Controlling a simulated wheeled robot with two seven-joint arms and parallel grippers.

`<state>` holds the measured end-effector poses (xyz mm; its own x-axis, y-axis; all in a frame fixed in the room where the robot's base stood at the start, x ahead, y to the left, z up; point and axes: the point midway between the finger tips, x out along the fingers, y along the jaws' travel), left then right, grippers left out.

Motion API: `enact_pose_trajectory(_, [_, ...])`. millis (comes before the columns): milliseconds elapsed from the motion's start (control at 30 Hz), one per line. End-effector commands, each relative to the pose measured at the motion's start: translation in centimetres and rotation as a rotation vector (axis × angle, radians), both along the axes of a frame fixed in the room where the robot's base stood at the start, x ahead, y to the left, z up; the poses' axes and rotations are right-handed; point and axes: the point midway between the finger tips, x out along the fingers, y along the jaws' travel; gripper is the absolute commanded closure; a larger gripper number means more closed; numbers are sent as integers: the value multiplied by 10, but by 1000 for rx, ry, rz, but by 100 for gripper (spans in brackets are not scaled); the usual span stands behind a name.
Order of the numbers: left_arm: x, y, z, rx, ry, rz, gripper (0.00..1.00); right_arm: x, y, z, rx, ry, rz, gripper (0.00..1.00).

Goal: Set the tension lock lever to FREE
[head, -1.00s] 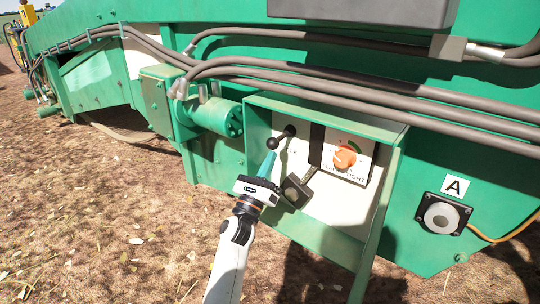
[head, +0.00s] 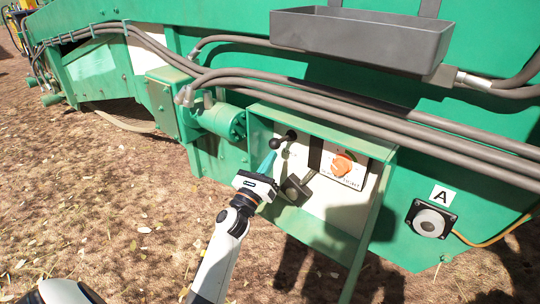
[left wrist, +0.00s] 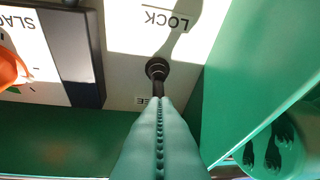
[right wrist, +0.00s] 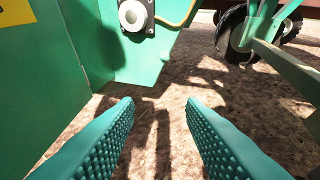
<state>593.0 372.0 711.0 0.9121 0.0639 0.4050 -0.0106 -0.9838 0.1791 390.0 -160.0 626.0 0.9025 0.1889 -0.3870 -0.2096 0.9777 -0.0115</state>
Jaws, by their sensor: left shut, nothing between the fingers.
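The tension lock lever (head: 283,139) is a dark rod with a black ball end, at the upper left of a white panel inside a green open box. In the left wrist view, its dark round base (left wrist: 157,68) lies between an upside-down LOCK label (left wrist: 166,20) and a partly hidden label ending in "EE" (left wrist: 150,100). My left gripper (head: 269,160) is shut and empty, with its teal fingertips just below the ball end. They hide part of the rod in the left wrist view; contact is unclear. My right gripper (right wrist: 160,105) is open and empty over the ground.
An orange knob (head: 342,163) and a dark block-ended handle (head: 293,188) are on the panel right of my left gripper. The green box side wall (head: 369,220) stands farther right. Grey hoses (head: 400,130) and a grey tray (head: 360,36) are above.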

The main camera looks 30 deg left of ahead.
Motion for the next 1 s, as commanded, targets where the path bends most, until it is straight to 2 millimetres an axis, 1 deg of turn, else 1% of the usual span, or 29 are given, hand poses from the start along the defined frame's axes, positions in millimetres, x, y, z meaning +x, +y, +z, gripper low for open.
enact_pose_trajectory(33, [0,0,6,1,11,1,100,-10,-5,-9,-23,97,-7,64])
enact_pose_trajectory(100, [-1,0,7,3,25,0,100,-26,-12,-25,-55,232,-17,64])
enact_pose_trajectory(167, [-1,0,9,5,38,0,100,-41,-18,-38,-80,345,-26,64])
enact_pose_trajectory(233, [-1,0,10,6,52,0,100,-62,-26,-50,-108,478,-35,64])
enact_pose_trajectory(300, [-1,0,12,7,66,0,100,-84,-33,-59,-135,605,-45,64])
enact_pose_trajectory(400, [-2,0,14,8,86,0,100,-116,-43,-67,-170,779,-58,64])
enact_pose_trajectory(467, [-2,0,15,10,99,-1,100,-130,-47,-68,-184,850,-63,64])
enact_pose_trajectory(700, [-2,1,21,15,148,0,100,-129,-47,-52,-184,848,-62,64])
enact_pose_trajectory(767, [-3,0,22,15,161,-1,100,-126,-46,-60,-184,855,-62,64])
enact_pose_trajectory(1000, [-2,0,27,13,197,0,100,-114,-44,-110,-187,880,-56,64])
